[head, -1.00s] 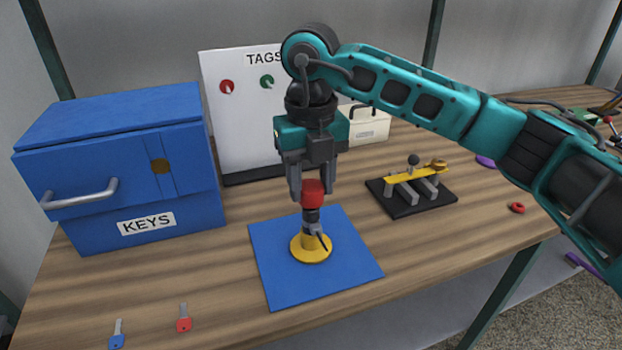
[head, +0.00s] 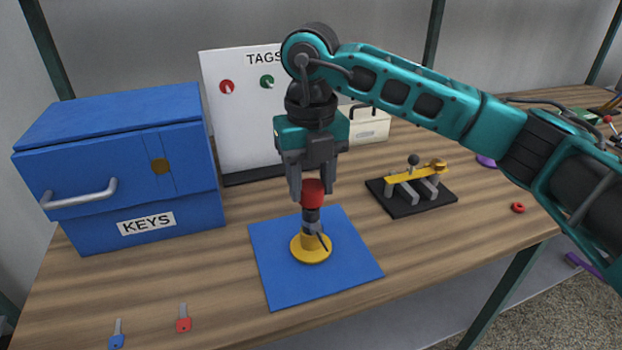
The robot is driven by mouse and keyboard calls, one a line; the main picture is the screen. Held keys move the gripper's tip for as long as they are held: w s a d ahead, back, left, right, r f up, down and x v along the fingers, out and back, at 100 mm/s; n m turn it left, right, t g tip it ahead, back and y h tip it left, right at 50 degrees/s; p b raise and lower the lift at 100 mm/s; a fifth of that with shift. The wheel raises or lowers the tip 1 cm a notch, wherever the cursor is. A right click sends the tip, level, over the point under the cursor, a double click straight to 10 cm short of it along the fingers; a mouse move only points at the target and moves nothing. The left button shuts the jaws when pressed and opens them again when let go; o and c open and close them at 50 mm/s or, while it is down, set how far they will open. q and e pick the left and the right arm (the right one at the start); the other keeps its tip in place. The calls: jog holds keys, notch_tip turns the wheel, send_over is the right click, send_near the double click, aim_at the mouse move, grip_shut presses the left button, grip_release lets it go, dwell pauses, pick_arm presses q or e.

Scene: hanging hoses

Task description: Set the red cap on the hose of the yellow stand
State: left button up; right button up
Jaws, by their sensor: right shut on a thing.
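The yellow stand (head: 311,252) is upright on a blue mat (head: 345,275) in the middle of the table. A short black hose (head: 311,214) rises from it, with a grey clamp-like part lower down. The red cap (head: 312,194) is at the top of the hose, in line with it; how far it sits over the end I cannot tell. My right gripper (head: 312,190) points straight down and is shut on the red cap, one finger on each side. My left gripper is not in view.
A blue KEYS box (head: 125,170) stands at the left, and a white TAGS board (head: 235,120) behind. A black rack with a yellow tool (head: 415,190) is to the right. A blue key (head: 117,338) and red key (head: 184,322) lie at the front left.

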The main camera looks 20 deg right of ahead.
aim_at(311, 185)
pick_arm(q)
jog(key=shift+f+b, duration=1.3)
pick_arm(e)
jog(key=shift+f, duration=1.85)
jog(key=o, duration=1.1)
notch_tip(311, 185, up, 12)
jog(key=shift+r+p, duration=0.1)
jog(key=shift+p, duration=0.75)
jog(key=shift+r, duration=0.25)
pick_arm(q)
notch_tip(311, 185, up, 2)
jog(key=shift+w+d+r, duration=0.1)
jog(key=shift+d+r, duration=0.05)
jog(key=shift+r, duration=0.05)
pick_arm(e)
jog(key=shift+r, duration=0.15)
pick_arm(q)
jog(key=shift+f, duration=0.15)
